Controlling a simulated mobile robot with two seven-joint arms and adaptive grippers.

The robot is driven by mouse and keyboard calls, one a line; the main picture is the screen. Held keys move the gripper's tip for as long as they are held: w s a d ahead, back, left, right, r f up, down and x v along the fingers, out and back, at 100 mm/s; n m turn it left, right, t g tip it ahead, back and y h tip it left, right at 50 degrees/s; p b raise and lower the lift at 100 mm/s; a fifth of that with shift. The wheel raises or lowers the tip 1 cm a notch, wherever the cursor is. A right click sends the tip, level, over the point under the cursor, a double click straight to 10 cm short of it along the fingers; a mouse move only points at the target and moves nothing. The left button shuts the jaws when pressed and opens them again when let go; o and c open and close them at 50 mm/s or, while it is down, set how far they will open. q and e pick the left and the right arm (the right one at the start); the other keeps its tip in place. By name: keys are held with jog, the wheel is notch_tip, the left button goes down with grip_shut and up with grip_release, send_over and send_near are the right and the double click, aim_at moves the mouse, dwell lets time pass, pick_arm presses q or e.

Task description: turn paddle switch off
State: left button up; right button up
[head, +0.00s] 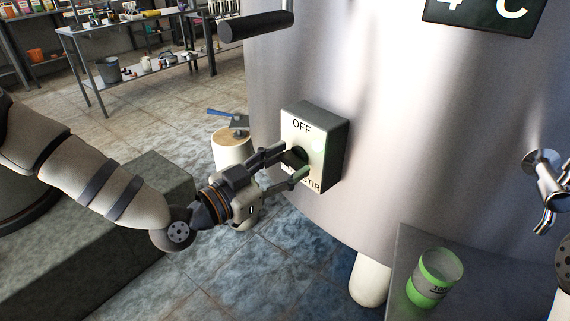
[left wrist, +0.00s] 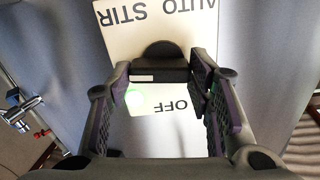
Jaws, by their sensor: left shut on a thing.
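The switch box (head: 331,130) is a grey box with a white face on the side of the steel tank. Its face reads OFF at the top, with a partly covered label ending in STIR at the bottom. The black paddle (left wrist: 160,72) sits between the OFF and AUTO STIR labels, on a round black base. A green glow shows on the face near OFF. My left gripper (head: 290,163) is at the face, its fingers closed on the paddle from both sides, as the left wrist view (left wrist: 160,84) also shows. I cannot tell the paddle's exact tilt. My right gripper is not in view.
The steel tank (head: 390,120) curves behind the box, with a dark horizontal bar (head: 256,26) above left. A green cup (head: 434,278) stands on a grey surface at lower right, below a metal tap (head: 545,205). A pale cylinder (head: 231,150) stands behind my gripper.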

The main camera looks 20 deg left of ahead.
pick_arm(q)
jog(key=n, duration=0.9)
jog(key=shift+a+n, duration=0.15)
jog(key=shift+n, duration=0.25)
jog(key=n, duration=0.4)
jog(key=shift+w+n, duration=0.1)
jog(key=shift+n, duration=0.2)
jog(key=shift+a+n+b, duration=0.1)
jog(key=shift+n+b, duration=0.6)
jog(key=shift+n, duration=1.8)
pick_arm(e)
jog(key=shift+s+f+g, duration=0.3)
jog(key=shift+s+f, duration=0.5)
pick_arm(q)
jog(key=o, duration=1.1)
jog(key=shift+r, duration=0.1)
jog(key=shift+o, duration=0.2)
